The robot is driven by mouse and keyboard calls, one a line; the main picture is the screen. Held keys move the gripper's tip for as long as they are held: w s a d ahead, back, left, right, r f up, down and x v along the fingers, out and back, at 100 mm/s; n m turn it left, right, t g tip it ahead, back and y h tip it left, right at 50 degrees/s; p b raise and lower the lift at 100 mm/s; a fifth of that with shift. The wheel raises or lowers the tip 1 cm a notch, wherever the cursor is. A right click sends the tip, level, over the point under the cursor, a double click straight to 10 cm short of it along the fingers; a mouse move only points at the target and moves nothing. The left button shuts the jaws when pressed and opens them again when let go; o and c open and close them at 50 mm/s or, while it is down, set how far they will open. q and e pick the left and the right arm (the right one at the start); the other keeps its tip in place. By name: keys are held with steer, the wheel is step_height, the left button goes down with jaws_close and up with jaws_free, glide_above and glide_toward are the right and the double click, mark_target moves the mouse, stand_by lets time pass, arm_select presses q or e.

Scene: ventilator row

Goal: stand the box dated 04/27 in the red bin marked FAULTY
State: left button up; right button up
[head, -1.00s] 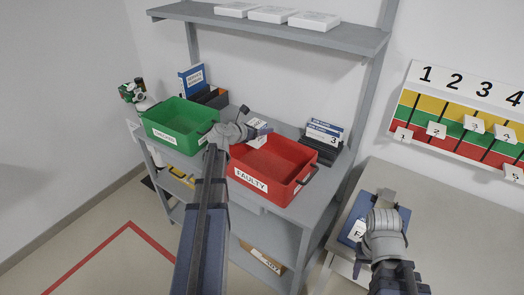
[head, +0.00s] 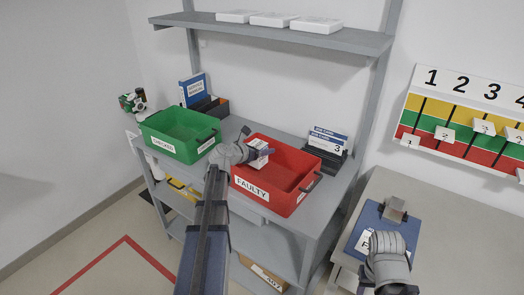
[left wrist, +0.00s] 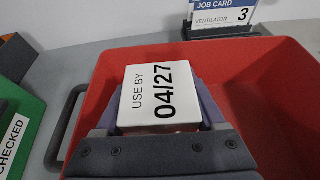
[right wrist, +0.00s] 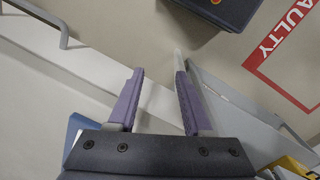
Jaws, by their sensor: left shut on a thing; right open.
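The white box dated 04/27 (left wrist: 160,95) is between the fingers of my left gripper (left wrist: 160,112), with its USE BY label facing the left wrist camera. In the head view the box (head: 259,155) is at the left end of the red FAULTY bin (head: 252,188), over its opening. I cannot tell whether it touches the bin floor. The red bin (left wrist: 270,85) looks otherwise empty. My left gripper (head: 250,153) is shut on the box. My right gripper (right wrist: 160,75) is open and empty, off to the right of the bin near the other table.
A green CHECKED bin (head: 180,132) stands left of the red bin. A job card holder (head: 325,150) is behind the red bin at right. A shelf (head: 280,35) with white boxes hangs above.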

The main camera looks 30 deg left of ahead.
arm_select(q)
steer(key=shift+f+b, duration=0.65)
steer(key=o, duration=1.3)
steer(key=shift+r+p, duration=0.5)
steer(key=shift+p, duration=0.05)
steer(key=shift+p+v, duration=2.4)
steer(key=shift+v, duration=3.65)
steer(key=shift+r, duration=0.15)
